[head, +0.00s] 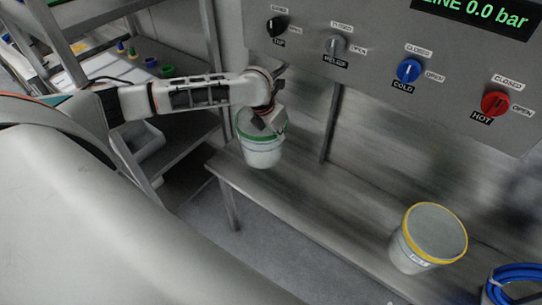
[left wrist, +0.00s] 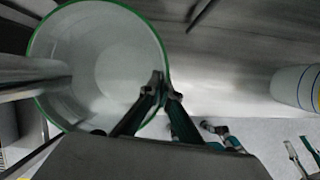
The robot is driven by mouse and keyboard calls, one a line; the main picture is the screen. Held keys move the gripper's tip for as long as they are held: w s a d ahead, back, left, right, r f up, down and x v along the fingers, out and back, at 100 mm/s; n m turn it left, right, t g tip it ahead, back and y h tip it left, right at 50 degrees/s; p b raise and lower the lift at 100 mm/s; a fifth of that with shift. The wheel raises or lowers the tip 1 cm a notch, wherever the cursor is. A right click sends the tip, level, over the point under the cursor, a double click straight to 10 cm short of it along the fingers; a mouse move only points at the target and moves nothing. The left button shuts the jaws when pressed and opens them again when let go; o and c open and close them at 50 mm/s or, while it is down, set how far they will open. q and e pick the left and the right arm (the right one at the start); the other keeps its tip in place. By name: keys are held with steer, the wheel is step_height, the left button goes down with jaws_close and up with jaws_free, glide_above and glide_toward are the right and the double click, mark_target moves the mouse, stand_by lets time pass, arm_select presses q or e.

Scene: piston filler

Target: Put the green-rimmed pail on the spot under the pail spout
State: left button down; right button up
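The green-rimmed pail (head: 262,151) is whitish and stands roughly upright at the left end of the metal bench. I cannot tell whether its base touches the bench. My left gripper (head: 270,121) is at its near right rim. In the left wrist view, the pail's open mouth (left wrist: 105,60) looks empty. The left gripper's fingers (left wrist: 165,88) are close together, one inside and one outside the green rim, pinching the wall. A metal pipe (left wrist: 30,72) crosses the pail's left side; I cannot tell whether it is the spout. The spot is not distinguishable. My right gripper is not in view.
A yellow-rimmed pail (head: 433,236) stands on the bench (head: 330,205) to the right, with a blue coiled item (head: 515,283) beyond it. The bench between the pails is clear. A valve panel (head: 375,50) is above; shelves (head: 185,130) stand left.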

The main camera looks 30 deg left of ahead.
mark_target(280, 153)
arm_select(q)
step_height(280, 153, down, 8)
steer(key=shift+r, duration=0.1)
stand_by(0.4)
steer(key=c, duration=2.3)
jaws_free()
